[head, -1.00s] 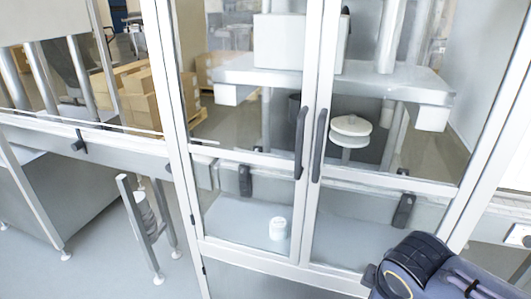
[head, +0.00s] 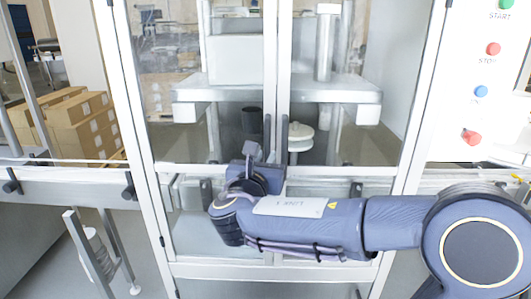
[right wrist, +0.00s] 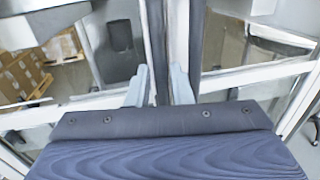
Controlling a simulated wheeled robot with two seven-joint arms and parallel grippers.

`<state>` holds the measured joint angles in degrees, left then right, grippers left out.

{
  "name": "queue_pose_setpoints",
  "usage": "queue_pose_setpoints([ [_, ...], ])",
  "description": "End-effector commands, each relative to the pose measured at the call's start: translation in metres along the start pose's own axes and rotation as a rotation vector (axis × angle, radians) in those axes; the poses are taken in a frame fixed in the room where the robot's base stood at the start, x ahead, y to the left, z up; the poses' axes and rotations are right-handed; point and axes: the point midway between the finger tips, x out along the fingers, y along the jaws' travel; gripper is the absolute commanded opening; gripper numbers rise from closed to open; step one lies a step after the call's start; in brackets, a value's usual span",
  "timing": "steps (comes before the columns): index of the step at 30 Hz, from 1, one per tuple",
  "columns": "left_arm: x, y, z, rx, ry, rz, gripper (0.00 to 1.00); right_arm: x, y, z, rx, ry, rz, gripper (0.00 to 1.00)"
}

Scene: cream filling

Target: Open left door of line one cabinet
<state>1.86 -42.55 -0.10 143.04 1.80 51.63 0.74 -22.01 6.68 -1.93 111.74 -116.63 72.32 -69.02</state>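The line one cabinet has two white-framed glass doors, both shut. The left door (head: 139,150) and the right door (head: 412,130) meet at the middle, each with a dark upright handle. The left door handle (head: 267,130) and right door handle (head: 284,138) show just above my right gripper (head: 264,166). My right arm crosses the lower right door to reach there. In the right wrist view the gripper's two grey fingers (right wrist: 160,88) are apart. The dark left handle (right wrist: 157,45) shows beyond the gap between them; contact cannot be told. My left gripper is out of view.
Stacked cardboard boxes (head: 80,120) are behind at the left. Machinery with a grey shelf (head: 225,92) stands inside the cabinet. A metal stand (head: 92,255) is on the floor at the left.

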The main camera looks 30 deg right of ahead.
Motion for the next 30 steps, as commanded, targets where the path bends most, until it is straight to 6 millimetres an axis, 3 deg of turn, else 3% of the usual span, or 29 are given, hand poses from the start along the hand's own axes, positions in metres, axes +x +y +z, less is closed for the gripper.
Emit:
queue_pose_setpoints([
  [6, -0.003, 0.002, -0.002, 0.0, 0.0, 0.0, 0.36, 0.024, 0.0, 0.0, 0.001, 0.001, -0.001, 0.2],
  [15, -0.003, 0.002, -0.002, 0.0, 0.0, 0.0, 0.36, 0.028, 0.0, -0.001, 0.001, 0.001, 0.001, 0.2],
  [20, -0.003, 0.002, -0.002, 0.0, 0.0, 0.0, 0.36, 0.027, 0.0, -0.001, 0.002, 0.001, 0.001, 0.01],
  [30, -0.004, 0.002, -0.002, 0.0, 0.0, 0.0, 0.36, 0.027, 0.002, 0.0, 0.002, 0.002, 0.0, 0.0],
])
